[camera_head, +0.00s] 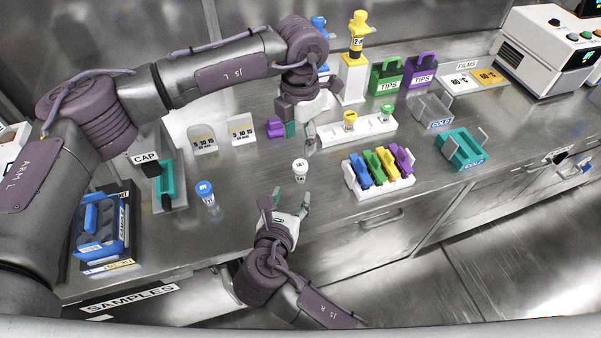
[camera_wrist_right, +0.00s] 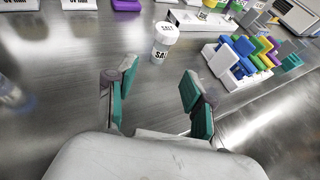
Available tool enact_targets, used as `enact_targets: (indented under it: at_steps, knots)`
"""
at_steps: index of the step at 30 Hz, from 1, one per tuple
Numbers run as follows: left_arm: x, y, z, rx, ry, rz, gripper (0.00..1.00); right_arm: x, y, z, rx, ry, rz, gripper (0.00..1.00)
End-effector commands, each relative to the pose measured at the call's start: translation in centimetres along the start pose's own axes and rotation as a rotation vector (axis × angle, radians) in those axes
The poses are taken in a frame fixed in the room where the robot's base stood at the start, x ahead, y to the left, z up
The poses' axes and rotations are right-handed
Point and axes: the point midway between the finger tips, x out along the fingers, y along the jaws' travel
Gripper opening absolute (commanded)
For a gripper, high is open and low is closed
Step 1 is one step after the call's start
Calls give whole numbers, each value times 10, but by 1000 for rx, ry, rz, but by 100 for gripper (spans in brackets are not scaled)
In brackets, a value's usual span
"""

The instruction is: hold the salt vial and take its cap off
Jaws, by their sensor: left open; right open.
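The salt vial (camera_head: 299,176) stands upright on the steel bench, a small white vial with a SALT label. Its white cap (camera_wrist_right: 166,29) is on it, and the vial body (camera_wrist_right: 160,50) shows in the right wrist view. My right gripper (camera_head: 291,196) is open and empty, just in front of the vial, with its teal-padded fingers pointing toward it. In the right wrist view the vial is ahead of the fingertips, not between them. My left gripper (camera_head: 311,138) is open, pointing down behind the vial, apart from it; its fingers are partly hidden.
A blue-capped vial (camera_head: 206,192) stands to the left. A white rack (camera_head: 358,134) with yellow- and green-capped vials lies behind right. A holder with coloured clips (camera_head: 378,170) is at right. The CAP stand (camera_head: 146,160) is far left. The bench around the salt vial is clear.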

Motion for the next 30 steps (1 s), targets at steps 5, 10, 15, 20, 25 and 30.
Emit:
enact_targets:
  at_steps: [5,10,15,20,25,30]
  knots:
    - [0,-1,0,1,-1,-2,56,38,0,0,-1,-1,-2,53]
    - [0,-1,0,1,-2,-3,56,70,0,0,-1,-1,-2,53]
    - [0,-1,0,1,-2,-4,56,92,0,0,0,1,-1,53]
    - [0,-1,0,2,-2,-4,56,103,0,0,2,2,0,53]
    - [0,-1,0,2,-2,-4,56,105,0,-1,3,3,0,53]
    - [0,-1,0,2,-2,-4,56,104,0,-1,3,3,0,48]
